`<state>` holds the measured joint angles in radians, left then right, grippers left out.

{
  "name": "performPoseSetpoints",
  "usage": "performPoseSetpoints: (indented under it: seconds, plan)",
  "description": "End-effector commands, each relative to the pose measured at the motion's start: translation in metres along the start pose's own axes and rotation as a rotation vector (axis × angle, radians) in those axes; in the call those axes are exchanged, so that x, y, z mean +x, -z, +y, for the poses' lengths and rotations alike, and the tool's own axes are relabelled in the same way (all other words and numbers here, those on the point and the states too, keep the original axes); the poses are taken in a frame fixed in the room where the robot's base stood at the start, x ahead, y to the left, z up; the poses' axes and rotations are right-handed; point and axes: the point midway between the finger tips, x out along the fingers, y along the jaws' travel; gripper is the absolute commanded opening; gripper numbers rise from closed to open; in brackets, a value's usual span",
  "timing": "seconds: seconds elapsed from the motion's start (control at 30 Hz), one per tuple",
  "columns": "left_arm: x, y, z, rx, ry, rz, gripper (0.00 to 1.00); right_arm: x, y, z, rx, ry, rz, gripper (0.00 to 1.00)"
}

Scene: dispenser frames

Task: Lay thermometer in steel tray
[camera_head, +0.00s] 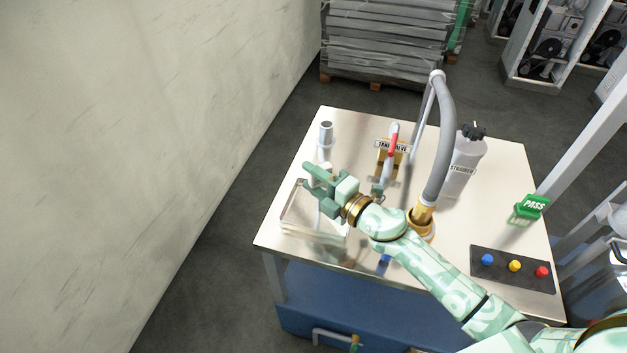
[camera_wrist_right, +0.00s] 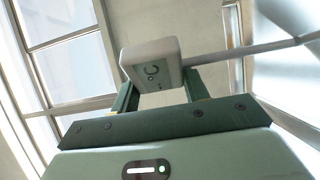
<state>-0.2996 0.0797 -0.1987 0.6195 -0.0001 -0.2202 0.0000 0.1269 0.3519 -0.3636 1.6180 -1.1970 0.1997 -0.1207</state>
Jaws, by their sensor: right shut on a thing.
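The thermometer shows in the right wrist view as a white block (camera_wrist_right: 150,55) marked with a C, with a thin grey probe (camera_wrist_right: 255,48) running out to the right. My right gripper (camera_wrist_right: 160,85) is shut on the block. In the head view the right gripper (camera_head: 314,178) is above the far part of the shiny steel tray (camera_head: 298,214), at the left of the table. The gripper and arm largely hide the thermometer there. The arm also covers part of the tray. My left gripper is not in view.
A button panel (camera_head: 512,268) and green PASS sign (camera_head: 534,206) are at right.

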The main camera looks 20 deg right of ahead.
Motion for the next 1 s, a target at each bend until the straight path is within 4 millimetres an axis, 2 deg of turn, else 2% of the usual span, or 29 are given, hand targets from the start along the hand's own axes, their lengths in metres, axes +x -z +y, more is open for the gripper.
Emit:
performPoseSetpoints:
  seconds: [0.13,0.17,0.2,0.23,0.57,0.67,1.0]
  plan:
    - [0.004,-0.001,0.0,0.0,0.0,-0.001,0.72,0.0,0.0,-0.004,0.0,0.0,0.0,0.19]
    - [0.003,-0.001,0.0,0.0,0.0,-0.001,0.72,0.0,0.0,-0.003,0.0,0.0,0.0,0.53]
    - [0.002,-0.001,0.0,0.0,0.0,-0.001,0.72,0.0,0.0,-0.003,0.0,0.0,0.0,0.64]
    - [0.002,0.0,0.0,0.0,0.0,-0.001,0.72,0.0,0.0,-0.003,0.0,0.0,0.0,0.67]
    - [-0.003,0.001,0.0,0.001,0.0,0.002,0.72,0.0,0.0,0.003,-0.001,-0.001,0.0,0.67]
    - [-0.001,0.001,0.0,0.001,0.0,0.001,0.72,-0.015,0.0,-0.001,0.001,0.002,-0.001,0.67]
    - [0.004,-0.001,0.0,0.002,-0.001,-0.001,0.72,-0.093,0.001,-0.002,0.001,0.003,0.0,0.67]
